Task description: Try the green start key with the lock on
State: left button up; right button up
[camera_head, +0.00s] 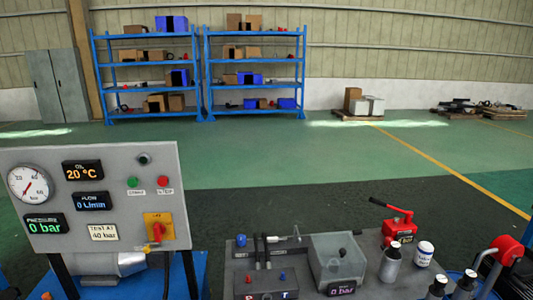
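The green start key (132,182) is a small round button on the grey control panel (100,159) at the left. A red button (162,181) sits just right of it. Below them a yellow plate (153,217) carries a red part (158,232), which hangs at its lower edge; whether this is the lock or a switch handle is too small to tell. The displays read oil 20 °C (82,170), flow 0 L/min (91,200) and pressure 0 bar (44,223). Neither of my grippers is in view.
A round gauge (30,184) and a "40 bar" label (103,233) are on the panel. At the lower right a dark bench holds a clear box (336,257), a red hand pump (398,226) and several bottles. Blue shelves (147,74) stand far back; the green floor between is clear.

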aim_at(132, 182)
jog(key=u, duration=1.25)
